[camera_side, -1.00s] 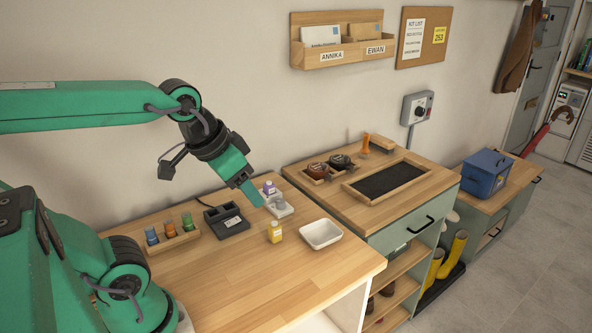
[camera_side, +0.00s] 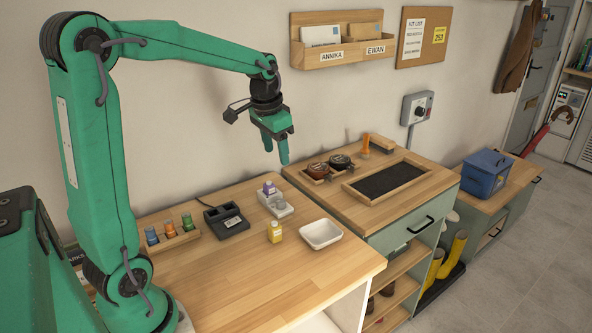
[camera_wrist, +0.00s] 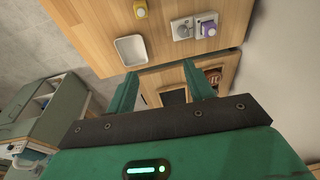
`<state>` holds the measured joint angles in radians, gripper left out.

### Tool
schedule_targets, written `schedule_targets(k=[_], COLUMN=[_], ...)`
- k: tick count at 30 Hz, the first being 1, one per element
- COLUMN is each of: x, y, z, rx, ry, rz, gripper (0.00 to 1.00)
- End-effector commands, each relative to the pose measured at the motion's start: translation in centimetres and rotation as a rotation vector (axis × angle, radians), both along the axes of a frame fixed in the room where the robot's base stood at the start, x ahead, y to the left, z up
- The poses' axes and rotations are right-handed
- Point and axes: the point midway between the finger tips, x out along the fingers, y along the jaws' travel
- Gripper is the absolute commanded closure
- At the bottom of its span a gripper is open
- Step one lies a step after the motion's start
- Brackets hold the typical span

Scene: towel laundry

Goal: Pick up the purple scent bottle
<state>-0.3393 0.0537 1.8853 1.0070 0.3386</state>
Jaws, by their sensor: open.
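The purple scent bottle (camera_side: 269,187) stands upright in the back place of a pale grey two-place holder (camera_side: 268,200) on the wooden table. In the wrist view the bottle (camera_wrist: 208,27) is at the upper right, beyond the right finger. My gripper (camera_side: 276,158) is in the air above and slightly right of the bottle, apart from it, with its fingers pointing down. In the wrist view my gripper (camera_wrist: 160,70) is open, with nothing between its fingers.
A yellow bottle (camera_side: 275,232) and a white tray (camera_side: 321,234) stand in front of the holder. A black device (camera_side: 226,220) is to its left, beside a rack of several small bottles (camera_side: 170,237). The table front is clear.

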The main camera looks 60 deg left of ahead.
Motion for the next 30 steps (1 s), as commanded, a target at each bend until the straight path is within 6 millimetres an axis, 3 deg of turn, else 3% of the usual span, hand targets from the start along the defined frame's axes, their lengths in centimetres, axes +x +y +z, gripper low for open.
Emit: schedule_targets(k=[9, 18, 24, 30], x=[3.4, 5.0, 5.3, 5.4], y=[6.3, 12.0, 13.9, 14.3], z=[-4.3, -9.2, -11.1, -11.5], rx=[-0.021, -0.051, -0.063, -0.065], ry=[0.09, 0.159, 0.182, 0.185], rz=[0.005, 0.003, 0.001, -0.001], gripper=[0.47, 0.47, 0.47, 0.47])
